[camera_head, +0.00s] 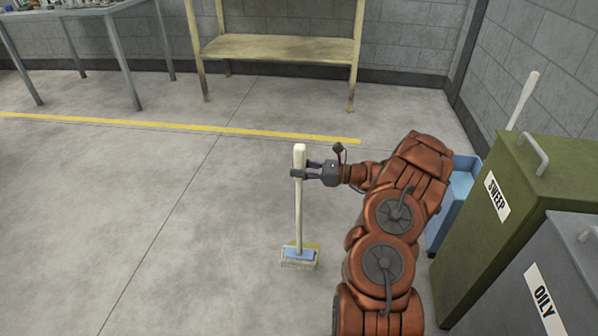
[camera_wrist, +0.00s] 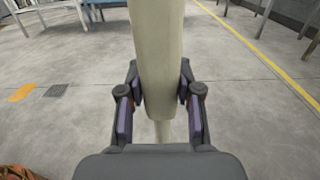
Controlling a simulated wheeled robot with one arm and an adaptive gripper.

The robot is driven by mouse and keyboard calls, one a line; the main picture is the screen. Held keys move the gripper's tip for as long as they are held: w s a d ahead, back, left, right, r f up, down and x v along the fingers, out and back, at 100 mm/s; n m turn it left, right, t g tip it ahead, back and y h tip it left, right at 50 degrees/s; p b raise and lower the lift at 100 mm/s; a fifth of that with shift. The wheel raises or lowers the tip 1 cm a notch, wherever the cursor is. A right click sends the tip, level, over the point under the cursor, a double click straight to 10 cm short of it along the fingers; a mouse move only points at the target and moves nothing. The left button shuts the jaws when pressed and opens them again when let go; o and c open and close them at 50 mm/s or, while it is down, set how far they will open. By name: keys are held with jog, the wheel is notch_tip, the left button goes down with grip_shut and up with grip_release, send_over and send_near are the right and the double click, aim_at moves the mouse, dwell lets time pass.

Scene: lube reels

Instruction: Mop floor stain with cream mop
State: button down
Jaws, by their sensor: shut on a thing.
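The cream mop (camera_head: 299,215) stands nearly upright in the head view, with its blue-topped head (camera_head: 299,256) down at the floor. My gripper (camera_head: 300,173) is shut around the upper handle, just below its top end. In the wrist view the pale handle (camera_wrist: 158,50) runs between the two fingers of my gripper (camera_wrist: 160,100). A yellowish patch (camera_head: 312,244) shows on the floor at the mop head, partly hidden by it. I take this for the stain. Whether the fringe presses on the floor I cannot tell.
A blue container (camera_head: 462,182), a green SWEEP bin (camera_head: 527,180) and a grey OILY bin (camera_head: 560,265) stand at right. Another pale handle (camera_head: 523,100) rises behind the green bin. A wooden bench (camera_head: 280,48) stands at the back. Floor left of the mop is clear.

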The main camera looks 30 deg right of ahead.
aim_at(299, 189)
jog(key=shift+f+b, duration=2.45)
jog(key=shift+f, duration=1.9)
jog(key=shift+w, duration=0.1)
